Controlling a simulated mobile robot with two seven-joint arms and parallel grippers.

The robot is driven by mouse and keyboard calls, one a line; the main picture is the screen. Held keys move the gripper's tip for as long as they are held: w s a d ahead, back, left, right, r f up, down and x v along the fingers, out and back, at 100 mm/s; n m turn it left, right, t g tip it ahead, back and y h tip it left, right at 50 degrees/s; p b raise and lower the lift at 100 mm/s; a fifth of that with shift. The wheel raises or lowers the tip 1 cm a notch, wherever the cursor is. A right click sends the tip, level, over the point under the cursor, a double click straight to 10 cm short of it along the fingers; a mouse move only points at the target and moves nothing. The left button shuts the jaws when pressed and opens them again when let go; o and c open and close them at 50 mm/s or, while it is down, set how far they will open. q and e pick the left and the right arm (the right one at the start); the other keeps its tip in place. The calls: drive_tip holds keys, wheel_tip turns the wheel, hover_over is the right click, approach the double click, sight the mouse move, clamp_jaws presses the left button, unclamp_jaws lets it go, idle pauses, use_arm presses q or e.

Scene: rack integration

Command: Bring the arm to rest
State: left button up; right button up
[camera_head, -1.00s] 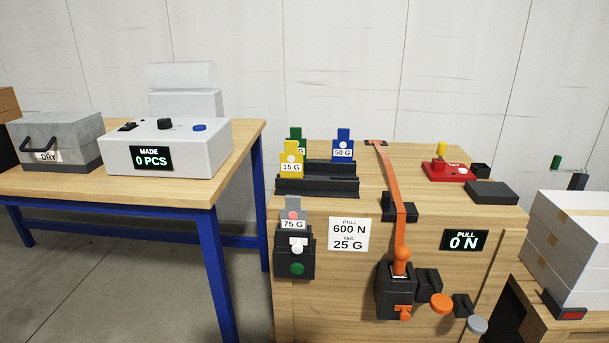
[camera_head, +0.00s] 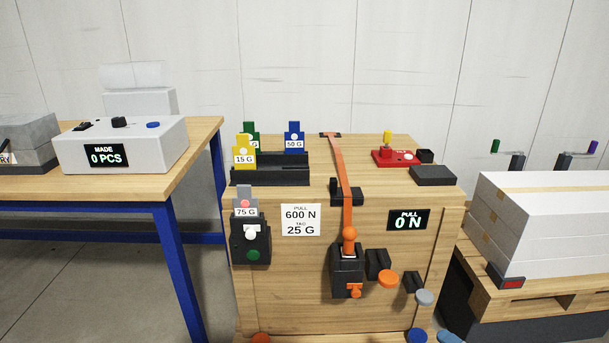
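Neither of my arms nor grippers shows in the head view. A wooden crate (camera_head: 290,310) stands in the middle, with an orange strap (camera_head: 341,170) running over its top and down to a black tensioner (camera_head: 347,262) with an orange knob on its front. A sign (camera_head: 300,219) reads PULL 600 N, TAG 25 G. A display (camera_head: 408,220) reads PULL 0 N.
A black rack (camera_head: 270,174) holds yellow, green and blue tags; a 75 G holder (camera_head: 250,237) hangs on the crate front. A red device (camera_head: 396,158) sits on top. The blue-legged table (camera_head: 185,172) is left, white boxes (camera_head: 540,225) on a pallet right.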

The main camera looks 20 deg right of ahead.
drive_tip(key=s+a+r+m+g+y, duration=0.1)
drive_tip(key=s+a+r+m, duration=0.3)
drive_tip(key=a, duration=0.4)
drive_tip(key=s+a+r+m+g+y, duration=0.2)
drive_tip(key=s+a+r+m, duration=0.25)
drive_tip(key=a, duration=0.45)
drive_tip(key=s+a+r+m+g+y, duration=0.1)
drive_tip(key=s+a+r+m, duration=0.3)
drive_tip(key=a, duration=0.4)
drive_tip(key=w+a+r+m+t+h, duration=0.2)
drive_tip(key=w+a+r+m+t, duration=0.1)
drive_tip(key=a+r+m, duration=0.2)
use_arm(q)
drive_tip(key=s+a+r+g+y+p, duration=0.4)
drive_tip(key=r+p, duration=0.5)
drive_tip(key=p, duration=2.5)
drive_tip(key=shift+s+a+r+g, duration=0.2)
drive_tip(key=shift+a+g, duration=0.3)
drive_tip(key=shift+a, duration=0.7)
use_arm(e)
drive_tip(key=s+d+r+g+h, duration=0.3)
drive_tip(key=d+r, duration=0.3)
drive_tip(key=r, duration=0.3)
drive_tip(key=shift+s+d+r+g+h, duration=0.15)
drive_tip(key=shift+s+g+h, duration=0.15)
drive_tip(key=shift+s+g, duration=0.35)
